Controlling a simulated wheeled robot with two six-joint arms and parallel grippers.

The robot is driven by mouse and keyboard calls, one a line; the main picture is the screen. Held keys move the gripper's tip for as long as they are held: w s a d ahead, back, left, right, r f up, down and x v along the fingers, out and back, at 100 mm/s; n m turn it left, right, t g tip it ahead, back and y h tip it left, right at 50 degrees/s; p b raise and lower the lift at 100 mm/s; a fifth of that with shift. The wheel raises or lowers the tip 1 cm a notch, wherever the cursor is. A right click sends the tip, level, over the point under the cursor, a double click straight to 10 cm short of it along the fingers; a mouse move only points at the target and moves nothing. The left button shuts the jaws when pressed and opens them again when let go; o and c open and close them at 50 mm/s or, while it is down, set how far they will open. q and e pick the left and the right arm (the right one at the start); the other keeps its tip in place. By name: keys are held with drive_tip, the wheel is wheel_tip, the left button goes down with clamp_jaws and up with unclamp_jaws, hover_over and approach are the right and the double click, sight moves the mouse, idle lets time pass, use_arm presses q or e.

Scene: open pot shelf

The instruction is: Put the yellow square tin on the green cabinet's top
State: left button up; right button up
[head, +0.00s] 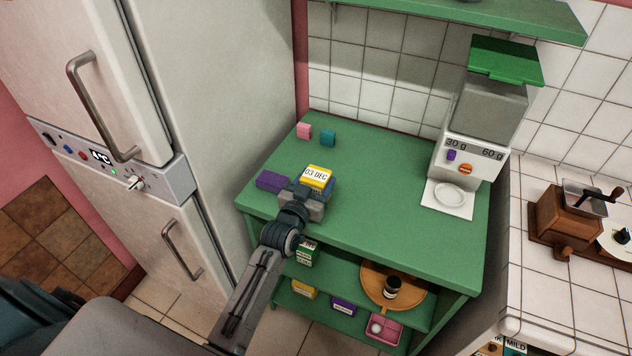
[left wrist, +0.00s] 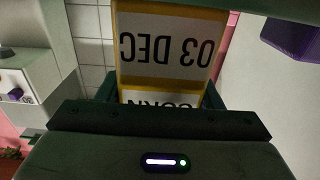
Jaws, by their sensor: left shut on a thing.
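The yellow square tin (head: 318,176) has a white label reading "03 DEC" on its upper face. It is at the green cabinet's top (head: 390,215), toward the left part. My left gripper (head: 303,199) is shut on the tin from the front side. In the left wrist view the tin (left wrist: 170,45) fills the space between the fingers, its label upside down. Whether the tin's base touches the cabinet top is hidden by the gripper. My right gripper is not in view.
A purple block (head: 271,181) lies just left of the tin. A dispenser (head: 480,115) stands at the right back. Lower shelves hold tins and a round wooden tray (head: 372,291). The top's middle is clear.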

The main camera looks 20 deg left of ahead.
use_arm(q)
drive_tip(key=o, duration=1.1)
drive_tip(key=shift+s, duration=0.15)
drive_tip(key=shift+c, duration=0.2)
drive_tip(key=shift+o, duration=1.1)
drive_tip(key=shift+s+d+r, duration=0.1)
drive_tip(key=shift+s+r, duration=0.05)
drive_tip(key=shift+s, duration=0.15)
drive_tip(key=s+b, duration=0.3)
drive_tip(key=s, duration=0.8)
drive_tip(key=shift+s+a, duration=0.25)
drive_tip(key=shift+s, duration=0.1)
